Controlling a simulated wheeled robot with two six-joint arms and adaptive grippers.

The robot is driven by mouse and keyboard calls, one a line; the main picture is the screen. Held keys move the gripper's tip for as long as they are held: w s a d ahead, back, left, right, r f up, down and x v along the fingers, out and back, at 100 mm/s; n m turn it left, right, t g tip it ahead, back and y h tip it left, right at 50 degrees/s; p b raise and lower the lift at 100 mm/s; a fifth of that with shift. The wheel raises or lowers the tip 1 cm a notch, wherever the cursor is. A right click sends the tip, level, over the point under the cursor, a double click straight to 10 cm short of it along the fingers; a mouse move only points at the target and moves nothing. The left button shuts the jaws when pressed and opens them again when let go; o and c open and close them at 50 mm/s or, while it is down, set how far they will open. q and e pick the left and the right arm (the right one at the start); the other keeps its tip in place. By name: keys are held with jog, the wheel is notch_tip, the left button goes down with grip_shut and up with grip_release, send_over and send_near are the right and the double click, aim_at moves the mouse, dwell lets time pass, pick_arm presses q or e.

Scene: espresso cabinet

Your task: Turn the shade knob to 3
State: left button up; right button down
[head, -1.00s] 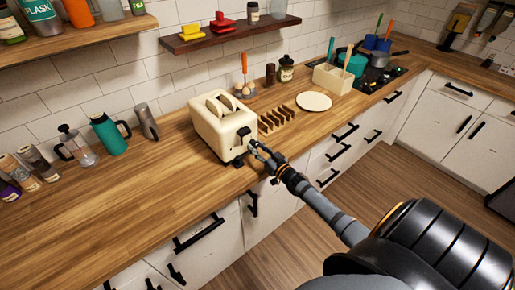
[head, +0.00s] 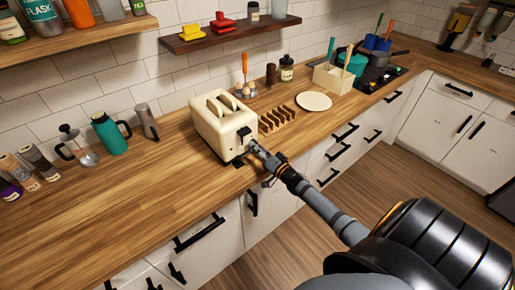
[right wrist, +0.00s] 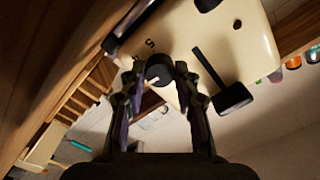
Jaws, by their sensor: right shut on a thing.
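The cream toaster (head: 222,128) stands on the wooden counter with its control end facing my right arm. In the right wrist view its end face (right wrist: 245,55) carries the dark round shade knob (right wrist: 160,73), with a pale pointer mark on it. A printed 5 shows above the knob; other numbers are too faint to read. My right gripper (right wrist: 159,67) has one finger on each side of the knob and is shut on it. In the head view, the right gripper (head: 257,151) reaches the toaster's end and hides the knob. My left gripper is not in view.
A black lever (right wrist: 233,98) sticks out beside the knob, close to my right finger. Toast slices in a rack (head: 277,116) and a white plate (head: 313,101) lie right of the toaster. The counter left of the toaster is mostly clear.

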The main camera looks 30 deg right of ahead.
dwell(0.4)
jog(key=c, duration=1)
grip_release()
jog(key=shift+s, duration=0.1)
jog(key=shift+s, duration=0.3)
jog(key=s, duration=0.7)
jog(key=s+d, duration=0.1)
jog(key=s, duration=0.3)
jog(key=shift+s, duration=0.15)
